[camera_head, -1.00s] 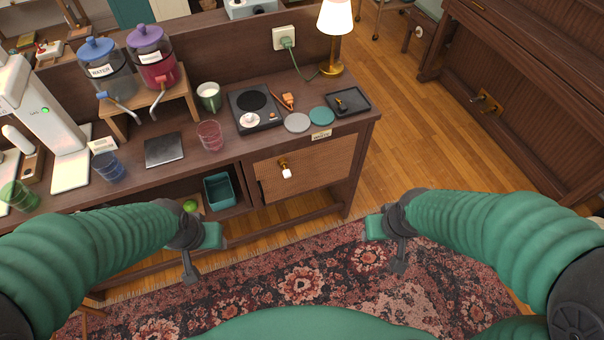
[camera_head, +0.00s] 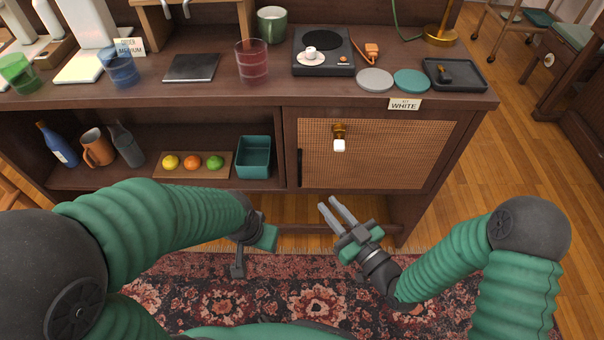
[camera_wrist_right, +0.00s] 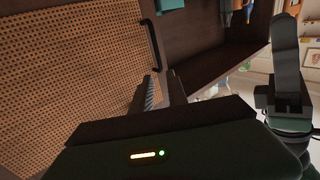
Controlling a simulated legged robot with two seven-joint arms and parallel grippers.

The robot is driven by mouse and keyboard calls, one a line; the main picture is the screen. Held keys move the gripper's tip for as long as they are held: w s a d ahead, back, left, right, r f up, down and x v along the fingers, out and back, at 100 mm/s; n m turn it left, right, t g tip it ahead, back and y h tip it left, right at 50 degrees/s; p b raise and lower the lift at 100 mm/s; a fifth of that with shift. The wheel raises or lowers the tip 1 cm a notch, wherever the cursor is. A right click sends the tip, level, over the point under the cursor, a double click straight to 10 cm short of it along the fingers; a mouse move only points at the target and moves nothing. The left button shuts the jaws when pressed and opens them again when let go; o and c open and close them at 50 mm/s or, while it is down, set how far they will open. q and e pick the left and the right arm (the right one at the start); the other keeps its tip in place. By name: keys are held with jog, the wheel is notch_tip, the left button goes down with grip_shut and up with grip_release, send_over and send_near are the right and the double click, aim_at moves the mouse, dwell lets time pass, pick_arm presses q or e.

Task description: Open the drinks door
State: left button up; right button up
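The drinks door (camera_head: 400,165) is a woven cane panel in a dark wood frame, on the right of the cabinet, and it looks shut. A slim black upright handle (camera_head: 299,168) is at its left edge. The cane panel (camera_wrist_right: 60,75) and black handle (camera_wrist_right: 153,40) also show in the right wrist view. My right gripper (camera_head: 328,202) is open and empty, in front of and below the door, with its fingers pointing toward the handle and apart from it. My left gripper (camera_head: 240,268) hangs over the rug; its fingers are not clear enough to judge.
A brass fitting with a white tag (camera_head: 339,143) is on the door's upper part. The open shelf at left holds a teal bin (camera_head: 254,157), a fruit board (camera_head: 207,172) and bottles. Cups and a black hotplate (camera_head: 323,52) stand on the counter (camera_head: 215,97). The rug is clear.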

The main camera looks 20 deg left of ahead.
jog(key=b+x, duration=0.4)
jog(key=x, duration=1.1)
jog(key=shift+d, duration=0.1)
grip_shut()
jog(key=shift+d, duration=0.1)
dwell(0.5)
